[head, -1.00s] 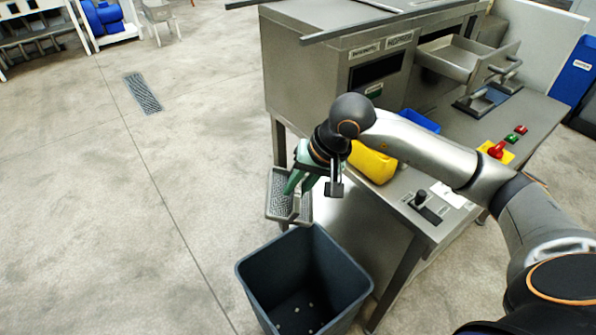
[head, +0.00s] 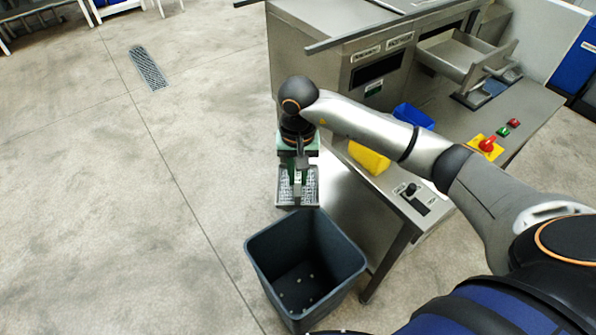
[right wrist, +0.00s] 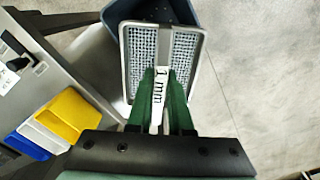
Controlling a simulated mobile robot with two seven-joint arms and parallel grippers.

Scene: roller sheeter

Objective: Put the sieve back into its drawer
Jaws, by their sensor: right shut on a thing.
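The sieve (head: 312,188) is a grey metal-framed tray with mesh panels, hanging beside the machine's table, over the bin's far edge in the head view. My right gripper (head: 298,172) is shut on its middle bar. In the right wrist view, the green fingers (right wrist: 172,98) close on the bar of the sieve (right wrist: 188,55), beside a "1 mm" label. A steel box-like drawer (head: 448,58) stands pulled out at the right of the machine. A dark opening (head: 377,68) with labels shows in the machine's front; I cannot tell which place belongs to the sieve. My left gripper is out of view.
A dark bin (head: 270,265) with several small pale bits inside stands on the floor below. A yellow container (head: 368,157) and a blue one (head: 413,115) sit on the table (head: 425,172). A red switch (head: 488,143) is farther right.

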